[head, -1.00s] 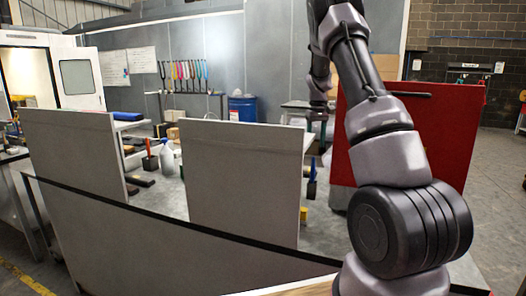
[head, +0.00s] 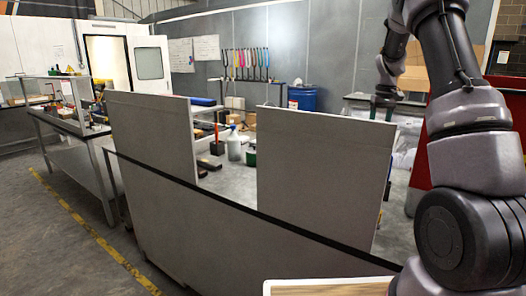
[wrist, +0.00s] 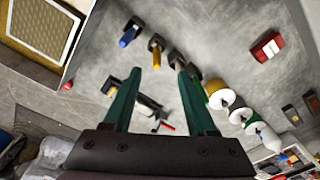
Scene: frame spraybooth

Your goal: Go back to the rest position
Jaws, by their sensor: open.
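My gripper (wrist: 158,76) shows in the wrist view as two green fingers, spread apart with nothing between them. It hangs over a grey surface with several tools on it, which lie apart from the fingers. In the head view my gripper (head: 382,109) is high at the right, beyond the right grey panel, at the end of my raised arm. No rest stand or marker for my arm can be made out.
Two upright grey panels, a left one (head: 150,150) and a right one (head: 322,165), edge the bench in front. A white bottle (head: 234,148) stands between them. A red panel (head: 420,165) is behind my arm. Clear floor (head: 60,235) with a yellow line lies left.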

